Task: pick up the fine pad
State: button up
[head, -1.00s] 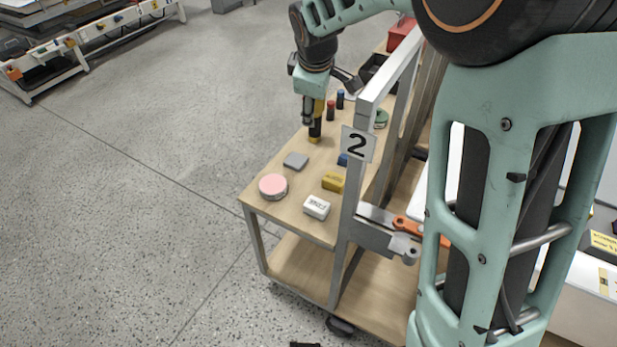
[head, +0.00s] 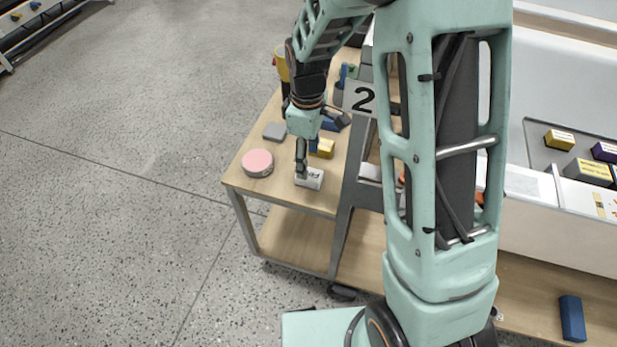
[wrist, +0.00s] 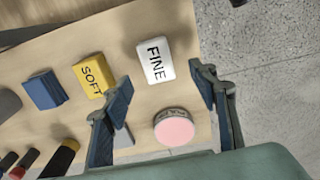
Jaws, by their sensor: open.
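The fine pad (wrist: 156,61) is a small white block marked FINE. In the wrist view it lies on the wooden cart top, ahead of and between my open fingers. My gripper (wrist: 160,90) has nothing between its fingertips. In the head view the fine pad (head: 310,178) lies near the cart's front edge, partly hidden behind my gripper (head: 301,174), which is right over or beside it. The exact gap cannot be told.
A yellow SOFT pad (wrist: 90,74) and a blue block (wrist: 44,90) lie left of the fine pad. A pink round tin (wrist: 174,131) and a grey block (head: 274,131) are nearby. A post with sign 2 (head: 359,98) rises at the cart's right side.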

aim_at(309, 173)
jog(key=f, duration=0.3)
jog(key=f+b, duration=0.1)
jog(key=f, duration=0.3)
jog(key=shift+w+d+f, duration=0.15)
jog(key=shift+d, duration=0.05)
jog(key=shift+c, duration=0.7)
jog(key=c, duration=1.1)
jog(key=shift+c, duration=0.2)
jog(key=shift+r, duration=0.4)
jog(key=a, duration=0.1)
jog(key=s+a, duration=0.1)
jog(key=a, duration=0.1)
jog(key=s+a, duration=0.1)
jog(key=a, duration=0.1)
jog(key=shift+r, duration=0.3)
jog(key=s+a+f, duration=0.1)
jog(key=s+a, duration=0.2)
jog(key=s, duration=0.4)
jog(key=s+a+f, duration=0.1)
jog(key=s+a, duration=0.2)
jog(key=s, duration=0.5)
jog(key=shift+f, duration=0.15)
